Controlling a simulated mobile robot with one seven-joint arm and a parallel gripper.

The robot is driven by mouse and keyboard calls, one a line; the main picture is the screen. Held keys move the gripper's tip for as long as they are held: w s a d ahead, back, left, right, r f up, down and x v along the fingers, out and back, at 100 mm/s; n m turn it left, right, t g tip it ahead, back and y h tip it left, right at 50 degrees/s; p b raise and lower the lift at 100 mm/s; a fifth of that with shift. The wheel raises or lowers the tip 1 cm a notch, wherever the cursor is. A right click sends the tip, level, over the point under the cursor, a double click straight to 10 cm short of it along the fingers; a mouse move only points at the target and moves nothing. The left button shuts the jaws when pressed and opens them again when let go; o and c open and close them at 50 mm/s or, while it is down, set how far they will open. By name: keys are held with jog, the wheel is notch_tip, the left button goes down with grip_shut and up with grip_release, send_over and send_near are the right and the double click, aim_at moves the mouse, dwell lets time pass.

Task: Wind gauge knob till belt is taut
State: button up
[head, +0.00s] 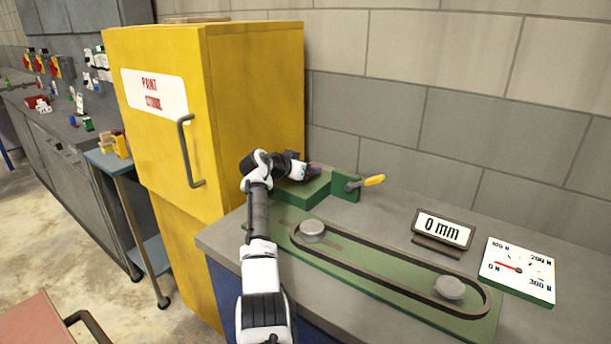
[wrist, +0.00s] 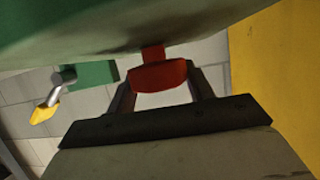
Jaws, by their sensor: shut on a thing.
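The red knob (wrist: 158,76) shows between the fingers (wrist: 160,90) in the wrist view, on a short red stem below the green body. In the head view the knob is mostly hidden by my gripper. The dark belt (head: 385,252) loops around two grey pulleys (head: 312,230) on the green base plate (head: 470,325). The white dial gauge (head: 518,270) has its red needle near 0 N. The display (head: 443,230) reads 0 mm.
A yellow-handled lever (head: 372,181) sticks out right of the green block. The tall yellow cabinet (head: 255,100) stands close on the left, beside my arm. The block wall (head: 400,110) is behind the grey bench (head: 400,205).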

jog(key=shift+a+f+m+g+h, duration=0.1)
jog(key=shift+f+m+g+h, duration=0.05)
jog(key=shift+m+g+h, duration=0.2)
jog(key=shift+w+a+r+m+g+h, duration=0.1)
jog(key=shift+a+r+m+g+h, duration=0.15)
jog(key=shift+m+g+h, duration=0.3)
jog(key=shift+d+f+m+g+h, duration=0.15)
jog(key=shift+m+g+h, duration=0.15)
jog(key=shift+m, duration=0.2)
jog(key=o, duration=0.9)
jog(key=shift+o, duration=0.4)
jog(key=shift+d, duration=0.1)
